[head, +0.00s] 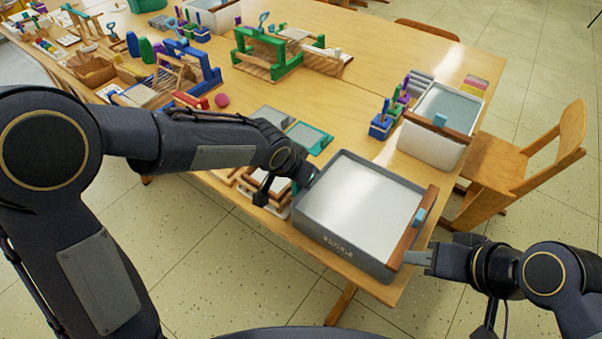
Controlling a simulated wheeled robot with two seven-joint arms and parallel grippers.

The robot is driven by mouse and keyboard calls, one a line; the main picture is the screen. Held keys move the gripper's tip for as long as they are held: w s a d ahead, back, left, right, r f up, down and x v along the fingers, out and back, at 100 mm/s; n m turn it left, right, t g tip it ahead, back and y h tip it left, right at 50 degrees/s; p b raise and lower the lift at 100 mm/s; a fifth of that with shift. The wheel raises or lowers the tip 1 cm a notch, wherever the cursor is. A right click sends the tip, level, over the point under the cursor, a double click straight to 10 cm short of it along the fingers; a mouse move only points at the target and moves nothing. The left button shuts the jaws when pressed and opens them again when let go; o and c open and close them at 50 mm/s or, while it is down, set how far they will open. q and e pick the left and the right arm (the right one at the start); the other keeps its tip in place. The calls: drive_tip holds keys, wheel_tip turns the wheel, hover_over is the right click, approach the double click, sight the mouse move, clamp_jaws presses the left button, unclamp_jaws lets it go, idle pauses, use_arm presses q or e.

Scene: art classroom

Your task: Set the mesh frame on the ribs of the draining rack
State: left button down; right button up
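A brown wooden frame with a pale sheet (270,184) lies at the table's front edge, left of the grey tub; my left gripper partly covers it. It looks like the mesh frame, but I cannot be sure. My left gripper (279,192) is over it, and whether its fingers grip it is unclear. Wooden slats (226,176) show just left of it and may be part of the draining rack; the rest is hidden by my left arm. My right gripper (418,257) is beside the front right corner of the grey tub, its fingers seen side-on.
The grey tub (318,233) holds whitish liquid, with a wooden bar (414,228) on its right rim. A teal-edged panel (309,137) lies behind. A white tub (427,146) stands at right, near a wooden chair (510,180).

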use_arm(q)
drive_tip(key=c, duration=1.4)
unclamp_jaws()
drive_tip(key=shift+o, duration=0.2)
drive_tip(key=shift+s+d, duration=0.1)
drive_tip(key=shift+s+r, duration=0.1)
drive_tip(key=shift+r, duration=0.25)
drive_tip(key=v, duration=0.7)
drive_tip(key=shift+a+p, duration=0.35)
